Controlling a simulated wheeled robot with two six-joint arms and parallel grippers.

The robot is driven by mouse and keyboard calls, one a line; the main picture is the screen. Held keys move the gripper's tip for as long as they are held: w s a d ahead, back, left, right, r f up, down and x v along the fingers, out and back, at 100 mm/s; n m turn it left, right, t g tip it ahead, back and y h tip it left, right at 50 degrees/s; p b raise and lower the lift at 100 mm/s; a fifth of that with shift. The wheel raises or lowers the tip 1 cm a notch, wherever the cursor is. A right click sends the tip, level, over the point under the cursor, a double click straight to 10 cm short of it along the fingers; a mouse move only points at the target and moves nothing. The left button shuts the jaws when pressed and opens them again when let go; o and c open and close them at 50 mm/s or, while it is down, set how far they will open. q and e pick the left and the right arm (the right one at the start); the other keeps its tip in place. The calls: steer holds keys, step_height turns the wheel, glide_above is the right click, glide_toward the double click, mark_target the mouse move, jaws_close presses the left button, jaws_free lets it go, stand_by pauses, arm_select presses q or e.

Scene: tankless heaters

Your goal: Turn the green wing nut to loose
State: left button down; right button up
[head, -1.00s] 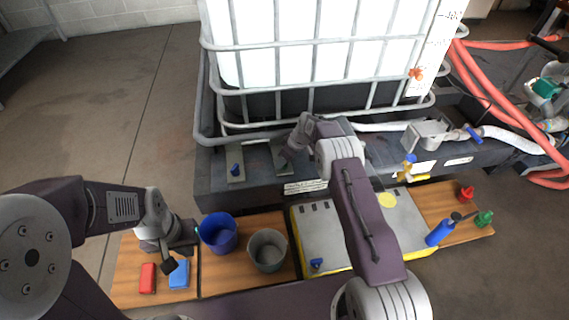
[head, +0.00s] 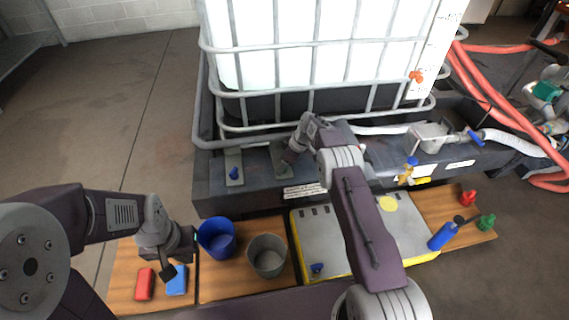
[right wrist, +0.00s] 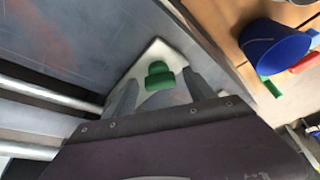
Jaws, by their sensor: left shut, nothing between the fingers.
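The green wing nut (right wrist: 160,75) sits on a pale plate (right wrist: 152,52) in the right wrist view. My right gripper (right wrist: 158,92) is open, with one finger on each side of the nut's near part and visible gaps. In the head view my right gripper (head: 291,156) is over a grey plate (head: 277,149) on the dark tank base, and its arm and wrist hide the green nut. My left gripper (head: 170,271) is shut and empty, low over the wooden board near a red block (head: 145,284) and a blue block (head: 177,280).
A blue wing nut (head: 234,173) is on another plate to the left. A blue bucket (head: 217,238) and grey bucket (head: 267,256) stand on the boards. A yellow-edged grey case (head: 330,235) lies under my right arm. The caged white tank (head: 300,50) rises behind.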

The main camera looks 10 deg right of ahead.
steer(key=shift+r, duration=0.1)
steer(key=p+v, duration=0.6)
steer(key=v, duration=0.3)
